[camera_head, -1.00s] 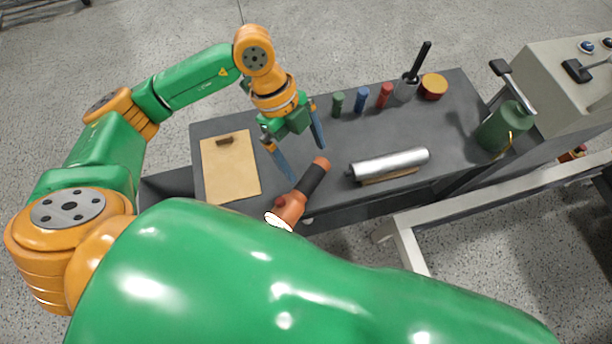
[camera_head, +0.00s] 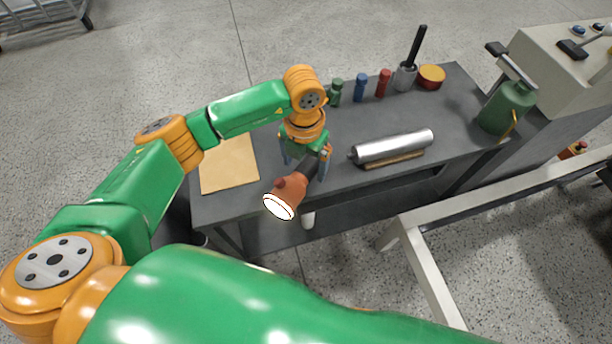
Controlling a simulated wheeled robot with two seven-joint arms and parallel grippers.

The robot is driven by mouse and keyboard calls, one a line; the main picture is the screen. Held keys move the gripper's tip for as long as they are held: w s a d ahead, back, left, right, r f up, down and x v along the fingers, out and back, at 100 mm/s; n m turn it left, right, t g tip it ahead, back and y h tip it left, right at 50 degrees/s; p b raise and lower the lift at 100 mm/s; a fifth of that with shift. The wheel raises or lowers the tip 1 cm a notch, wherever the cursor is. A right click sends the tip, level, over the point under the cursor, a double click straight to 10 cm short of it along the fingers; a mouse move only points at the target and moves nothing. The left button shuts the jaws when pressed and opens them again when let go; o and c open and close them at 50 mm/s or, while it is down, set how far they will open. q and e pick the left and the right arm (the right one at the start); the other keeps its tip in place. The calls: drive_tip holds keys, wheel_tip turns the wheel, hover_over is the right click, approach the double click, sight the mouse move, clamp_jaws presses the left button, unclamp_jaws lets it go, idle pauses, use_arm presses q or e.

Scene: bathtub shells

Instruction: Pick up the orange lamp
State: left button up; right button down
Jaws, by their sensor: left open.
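Part of the handle is hidden under the gripper. My right gripper is not in view.
A silver cylinder (camera_head: 392,147) lies right of the lamp. A tan board (camera_head: 229,165) lies left. Green (camera_head: 335,92), blue (camera_head: 361,87) and red (camera_head: 383,83) bottles stand behind. A green canister (camera_head: 507,107) is at the right end. A pale metal frame (camera_head: 500,190) stands front right.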

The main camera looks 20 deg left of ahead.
sight(303, 170)
use_arm(q)
drive_tip(key=f, duration=0.4)
drive_tip(key=shift+s+a+f, duration=0.1)
drive_tip(key=shift+a+f, duration=0.05)
drive_tip(key=shift+a, duration=0.05)
drive_tip(key=c, duration=0.9)
clamp_jaws()
